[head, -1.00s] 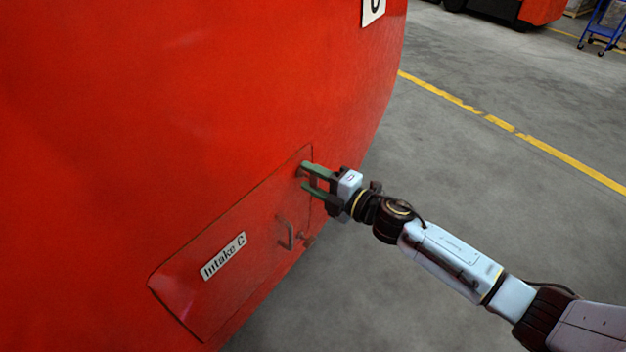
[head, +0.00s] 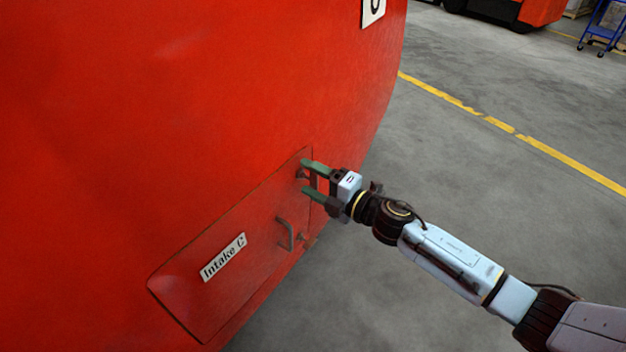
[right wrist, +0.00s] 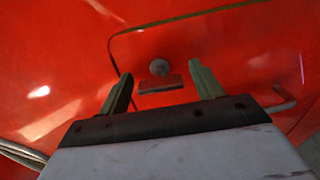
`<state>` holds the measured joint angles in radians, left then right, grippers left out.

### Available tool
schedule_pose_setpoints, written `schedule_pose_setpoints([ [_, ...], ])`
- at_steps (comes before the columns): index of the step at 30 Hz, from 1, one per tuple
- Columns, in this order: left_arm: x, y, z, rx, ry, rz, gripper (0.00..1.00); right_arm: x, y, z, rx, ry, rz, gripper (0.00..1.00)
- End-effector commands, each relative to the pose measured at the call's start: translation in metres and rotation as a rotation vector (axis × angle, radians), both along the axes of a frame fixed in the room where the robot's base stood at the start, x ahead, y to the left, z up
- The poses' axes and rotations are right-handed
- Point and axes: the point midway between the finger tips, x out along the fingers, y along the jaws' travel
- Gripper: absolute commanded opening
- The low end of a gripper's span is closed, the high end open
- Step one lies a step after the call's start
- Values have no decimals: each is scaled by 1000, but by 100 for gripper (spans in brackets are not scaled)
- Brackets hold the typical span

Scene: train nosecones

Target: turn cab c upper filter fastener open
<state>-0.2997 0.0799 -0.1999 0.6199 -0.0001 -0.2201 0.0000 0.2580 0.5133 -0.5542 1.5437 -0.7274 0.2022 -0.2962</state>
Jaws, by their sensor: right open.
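The red hatch panel (head: 195,305) marked "Intake C" is set in the red cab nose and looks closed. The upper fastener (head: 300,174) is small, near the panel's upper right corner, partly hidden by my right gripper (head: 305,176). In the right wrist view the fastener shows as a round grey knob (right wrist: 159,67) with a dark bar just below it. My right gripper is open, its green fingers one on each side of the fastener with a gap on both sides. A lower fastener (head: 302,238) sits near the panel's lower right edge. My left gripper is out of view.
A bar handle (head: 288,234) sticks out of the panel near the lower fastener; it also shows in the right wrist view (right wrist: 283,101). Grey floor (head: 470,180) with a yellow line is open to the right. A blue cart (head: 603,30) stands far off.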

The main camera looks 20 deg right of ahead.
Motion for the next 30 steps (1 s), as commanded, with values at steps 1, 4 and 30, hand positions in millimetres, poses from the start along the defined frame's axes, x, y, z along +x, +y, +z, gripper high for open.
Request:
schedule_pose_setpoints([
  [1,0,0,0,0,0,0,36,0,0,0,0,0,0,65],
  [4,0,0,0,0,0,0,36,-2,-2,0,1,1,-1,65],
  [30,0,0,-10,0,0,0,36,-105,-80,-1,-1,1,0,65],
])
